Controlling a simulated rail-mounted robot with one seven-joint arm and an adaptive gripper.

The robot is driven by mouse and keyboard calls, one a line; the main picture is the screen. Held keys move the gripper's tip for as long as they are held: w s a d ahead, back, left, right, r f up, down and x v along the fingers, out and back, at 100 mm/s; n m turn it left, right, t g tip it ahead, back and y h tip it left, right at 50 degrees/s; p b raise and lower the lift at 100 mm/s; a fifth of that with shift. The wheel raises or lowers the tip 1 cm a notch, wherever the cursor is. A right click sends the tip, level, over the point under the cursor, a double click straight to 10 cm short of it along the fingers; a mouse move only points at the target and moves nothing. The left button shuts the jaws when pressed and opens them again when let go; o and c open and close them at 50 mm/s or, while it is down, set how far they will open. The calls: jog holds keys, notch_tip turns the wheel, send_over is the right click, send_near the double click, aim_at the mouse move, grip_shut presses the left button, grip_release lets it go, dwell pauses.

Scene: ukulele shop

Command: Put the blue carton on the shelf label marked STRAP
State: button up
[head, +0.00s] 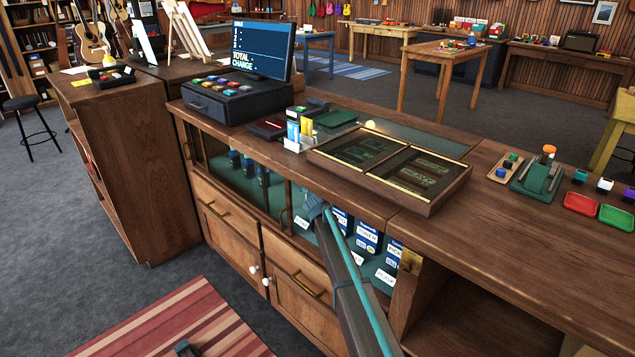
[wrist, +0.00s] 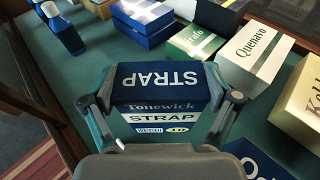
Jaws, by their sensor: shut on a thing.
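The blue carton (wrist: 172,78), printed "Tonewick STRAP", is in my gripper (wrist: 160,100) in the wrist view. One finger is at each side of it, and the gripper is shut on it. The carton is over or on the green shelf floor; I cannot tell whether it touches. In the head view my gripper (head: 315,207) is inside the open front of the glass-topped counter, and I cannot make out the carton there. A small white shelf label (head: 303,222) stands just left of my gripper; its word is too small to read for sure.
Blue-and-white cartons (head: 367,237) stand right of my arm, with white labels (head: 386,277) before them. In the wrist view, blue boxes (wrist: 148,22), a Quenavo box (wrist: 254,54) and a cream box (wrist: 299,105) stand close behind and to the right.

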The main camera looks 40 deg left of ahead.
jog(key=shift+f+b, duration=1.5)
jog(key=shift+b, duration=0.25)
jog(key=shift+r, duration=0.1)
jog(key=o, duration=1.5)
jog(key=shift+v, duration=3.7)
jog(key=shift+r, duration=0.15)
